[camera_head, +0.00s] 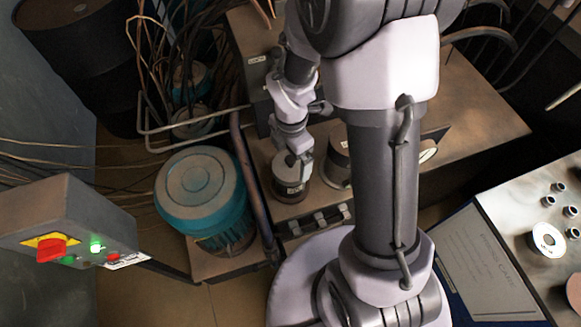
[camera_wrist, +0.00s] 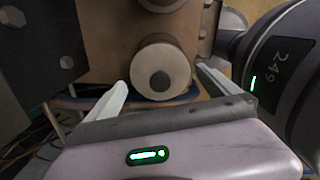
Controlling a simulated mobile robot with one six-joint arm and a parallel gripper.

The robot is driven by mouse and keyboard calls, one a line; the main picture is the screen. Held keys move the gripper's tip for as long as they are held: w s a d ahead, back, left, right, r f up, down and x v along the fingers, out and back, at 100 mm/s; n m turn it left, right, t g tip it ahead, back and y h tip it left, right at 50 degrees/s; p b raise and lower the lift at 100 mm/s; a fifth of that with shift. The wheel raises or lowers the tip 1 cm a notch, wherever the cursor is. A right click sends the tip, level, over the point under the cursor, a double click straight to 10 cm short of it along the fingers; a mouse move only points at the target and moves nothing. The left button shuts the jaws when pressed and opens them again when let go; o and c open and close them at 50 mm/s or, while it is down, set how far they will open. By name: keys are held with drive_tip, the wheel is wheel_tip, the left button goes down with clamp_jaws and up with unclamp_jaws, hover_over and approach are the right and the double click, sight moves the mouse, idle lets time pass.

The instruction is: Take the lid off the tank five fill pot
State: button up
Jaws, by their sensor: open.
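A small round pot (camera_head: 290,192) with a pale lid (camera_head: 281,168) stands on the brown bench, left of my arm. In the wrist view my gripper (camera_wrist: 161,78) is open, with one finger to each side of the lid and nothing held. Whether the fingers touch the lid cannot be told. No tank number is readable.
A second round pot (camera_head: 337,165) stands close to the right, partly behind my arm. A teal motor (camera_head: 203,190) and a bent pipe (camera_head: 246,175) are to the left. A control box (camera_head: 75,235) with a red knob is at lower left. Cables hang behind.

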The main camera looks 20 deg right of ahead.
wheel_tip(320, 180, down, 2)
drive_tip(key=shift+r, duration=0.15)
drive_tip(key=c, duration=1.2)
